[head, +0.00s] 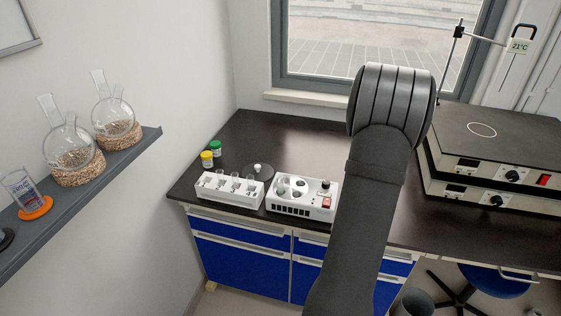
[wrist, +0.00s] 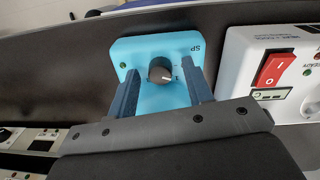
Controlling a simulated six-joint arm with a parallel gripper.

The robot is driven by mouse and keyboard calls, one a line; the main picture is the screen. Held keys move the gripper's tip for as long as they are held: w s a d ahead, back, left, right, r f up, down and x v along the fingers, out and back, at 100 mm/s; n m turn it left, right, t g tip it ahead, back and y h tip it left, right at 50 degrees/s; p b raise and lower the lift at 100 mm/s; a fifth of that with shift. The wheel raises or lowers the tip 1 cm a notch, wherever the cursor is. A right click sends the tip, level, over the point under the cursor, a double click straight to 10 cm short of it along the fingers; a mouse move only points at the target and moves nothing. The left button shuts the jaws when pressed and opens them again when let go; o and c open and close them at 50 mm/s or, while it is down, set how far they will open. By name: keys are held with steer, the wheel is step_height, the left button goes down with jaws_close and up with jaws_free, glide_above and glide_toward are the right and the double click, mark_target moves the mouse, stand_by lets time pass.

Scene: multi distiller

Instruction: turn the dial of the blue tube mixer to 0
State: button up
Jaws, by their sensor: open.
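The blue tube mixer (wrist: 160,48) shows in the wrist view as a light blue body with the letters "SP" partly visible on its face. Its dial (wrist: 161,71) is a black round knob with a pale pointer line, and it sits between my fingers. My gripper (wrist: 160,83) is open, with one dark blue finger on each side of the dial and a gap to it on both sides. The lower part of the mixer is hidden behind my gripper. In the head view my arm hides the mixer and my gripper.
A white device with a red switch (wrist: 275,68) stands just right of the mixer in the wrist view. In the head view, a white tube rack (head: 230,188) and a white centrifuge-like device (head: 300,207) stand left of my arm. Stacked hotplates (head: 495,150) stand to the right.

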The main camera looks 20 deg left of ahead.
steer(key=m, duration=0.3)
steer(key=shift+m, duration=0.4)
step_height(320, 180, up, 19)
steer(key=m, duration=1.6)
steer(key=shift+y, duration=0.3)
step_height(320, 180, down, 10)
steer(key=shift+d+f, duration=0.1)
steer(key=shift+f, duration=0.15)
step_height(320, 180, up, 11)
steer(key=w+a+f+m, duration=0.2)
steer(key=w+f+m, duration=0.15)
steer(key=w, duration=0.35)
steer(key=s+a+f+n, duration=0.1)
steer(key=a, duration=0.7)
steer(key=s+a+f+n, duration=0.1)
steer(key=s+a+n, duration=0.1)
steer(key=a, duration=0.6)
steer(key=s+a+f+n, duration=0.1)
steer(key=s+a+n, duration=0.1)
steer(key=a, duration=0.6)
steer(key=shift+s+a+f, duration=0.15)
steer(key=shift+a+f, duration=0.05)
steer(key=shift+a, duration=0.2)
steer(key=shift+s+a+f, duration=0.15)
steer(key=shift+a+f, duration=0.2)
steer(key=shift+f, duration=0.2)
